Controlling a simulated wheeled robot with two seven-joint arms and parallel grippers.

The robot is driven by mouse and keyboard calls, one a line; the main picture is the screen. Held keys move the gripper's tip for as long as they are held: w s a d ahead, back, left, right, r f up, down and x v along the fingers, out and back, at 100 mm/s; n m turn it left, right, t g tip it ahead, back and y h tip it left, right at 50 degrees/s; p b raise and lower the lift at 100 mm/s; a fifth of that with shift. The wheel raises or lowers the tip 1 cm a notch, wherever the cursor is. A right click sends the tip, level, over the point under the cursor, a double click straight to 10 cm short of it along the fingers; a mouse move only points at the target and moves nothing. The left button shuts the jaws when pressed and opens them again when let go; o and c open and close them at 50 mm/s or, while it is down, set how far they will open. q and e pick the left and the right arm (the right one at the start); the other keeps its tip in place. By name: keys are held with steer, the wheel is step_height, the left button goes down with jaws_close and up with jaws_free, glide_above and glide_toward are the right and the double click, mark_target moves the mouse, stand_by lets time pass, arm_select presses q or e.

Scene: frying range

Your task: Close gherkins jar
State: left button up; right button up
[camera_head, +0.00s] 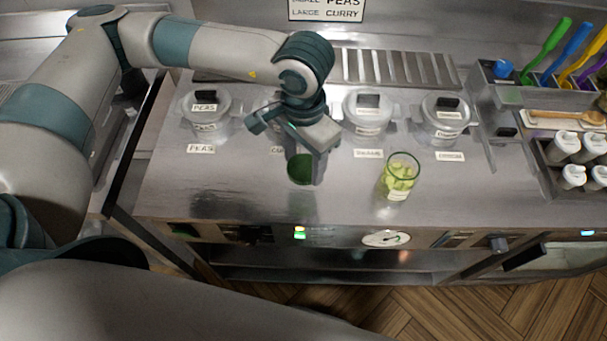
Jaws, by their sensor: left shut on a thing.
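The gherkins jar (399,180) is a clear glass with green pieces inside and a white label. It stands upright and open on the steel counter, right of centre. My left gripper (306,160) points down over the counter to the left of the jar, apart from it. It is shut on a round dark green lid (300,170), held low near the counter; whether the lid touches the surface I cannot tell. My right gripper is not in view.
Lidded pots stand along the back, including the peas pot (206,118) and another pot (367,113); my gripper partly hides one. A utensil rack (500,95) and white shakers (566,147) are at right. The steel counter's front (250,205) is clear.

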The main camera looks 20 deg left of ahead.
arm_select(q)
steer(key=shift+r+b, duration=0.3)
steer(key=shift+r, duration=1.15)
steer(key=w+a+f+n, duration=0.1)
steer(key=w+a+n, duration=0.1)
steer(key=a+n, duration=0.3)
steer(key=a+b, duration=0.1)
steer(key=a, duration=0.1)
steer(key=shift+w+a+f+n, duration=0.15)
steer(key=shift+a+f+n, duration=0.1)
steer(key=shift+a+n, duration=0.15)
steer(key=shift+w+d, duration=0.1)
steer(key=shift+d, duration=0.05)
